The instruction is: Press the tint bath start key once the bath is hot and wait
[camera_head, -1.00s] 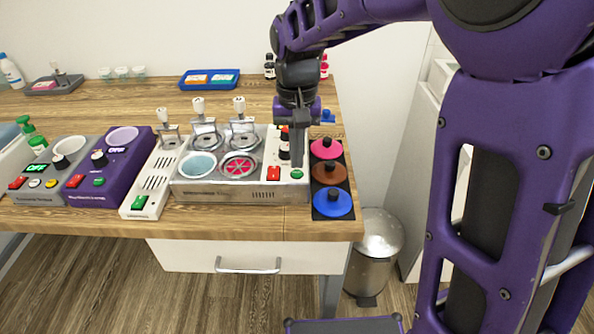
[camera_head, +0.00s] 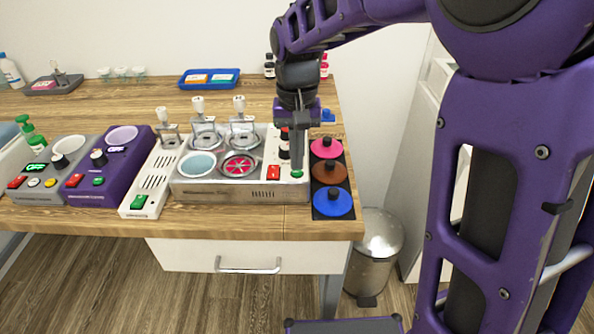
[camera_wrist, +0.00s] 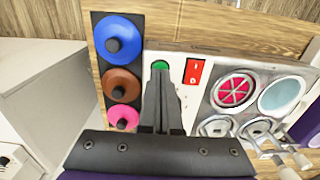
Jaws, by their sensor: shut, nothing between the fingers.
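The silver bath unit (camera_head: 235,196) on the bench has a light-blue well (camera_head: 198,165) and a pink-and-white well (camera_head: 239,166). On its right-hand panel are a red rocker switch (camera_head: 273,172) and a round green key (camera_head: 297,174). My gripper (camera_head: 297,169) is shut and empty, pointing down with its tips at the green key and covering part of it. In the wrist view, the green key (camera_wrist: 160,66) shows just beyond the closed fingertips (camera_wrist: 160,75). I cannot tell whether they touch or press it. No temperature reading is legible on this unit.
A black strip with pink (camera_head: 326,148), brown (camera_head: 329,172) and blue (camera_head: 333,202) lidded pots stands close right of my gripper. Lens holders (camera_head: 243,130) stand behind the wells. A white slotted unit (camera_head: 153,185), purple unit (camera_head: 107,170) and grey unit (camera_head: 45,178) are left.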

